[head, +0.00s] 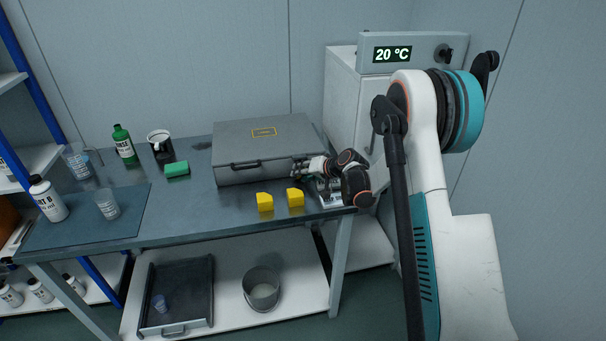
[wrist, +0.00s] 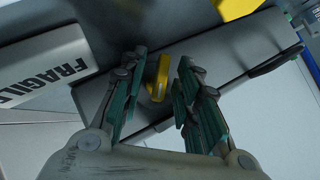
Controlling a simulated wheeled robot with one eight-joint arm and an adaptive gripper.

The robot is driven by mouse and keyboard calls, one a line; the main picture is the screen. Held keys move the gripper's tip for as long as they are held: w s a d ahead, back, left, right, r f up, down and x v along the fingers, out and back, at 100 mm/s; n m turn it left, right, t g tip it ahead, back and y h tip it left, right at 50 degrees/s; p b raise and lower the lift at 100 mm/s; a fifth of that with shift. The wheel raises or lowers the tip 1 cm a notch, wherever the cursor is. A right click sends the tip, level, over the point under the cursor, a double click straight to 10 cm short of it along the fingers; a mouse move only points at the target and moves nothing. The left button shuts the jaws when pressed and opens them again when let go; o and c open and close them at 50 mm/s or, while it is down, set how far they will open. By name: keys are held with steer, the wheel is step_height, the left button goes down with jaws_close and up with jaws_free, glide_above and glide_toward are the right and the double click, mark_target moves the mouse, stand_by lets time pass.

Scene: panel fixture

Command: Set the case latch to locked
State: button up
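The grey case (head: 233,175) stands shut on the bench, with a dark handle (head: 246,165) on its front and a yellow-outlined label on its lid. My gripper (head: 302,168) is at the case's front right corner and hides that part in the head view. In the wrist view my gripper (wrist: 160,95) is open, its green-padded fingers apart. A small yellow piece (wrist: 158,78) shows between the fingertips, with gaps on both sides. It may be the latch; I cannot tell for sure, nor can I read its setting.
Two yellow blocks (head: 264,201) (head: 295,197) lie in front of the case. A white FRAGILE box (wrist: 42,62) is close to my left finger in the wrist view. A green sponge (head: 177,169) and a black mug (head: 160,147) stand left of the case. The bench's front edge is near.

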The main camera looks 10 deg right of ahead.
jaws_close()
steer(key=h, duration=0.1)
steer(key=n+h+p, duration=0.1)
steer(key=shift+a+r+n+h, duration=0.15)
steer(key=shift+a+n+h, duration=0.15)
steer(key=shift+h, duration=0.1)
steer(key=shift+n+g+h, duration=0.3)
steer(key=shift+n+h, duration=0.5)
steer(key=shift+h, duration=0.6)
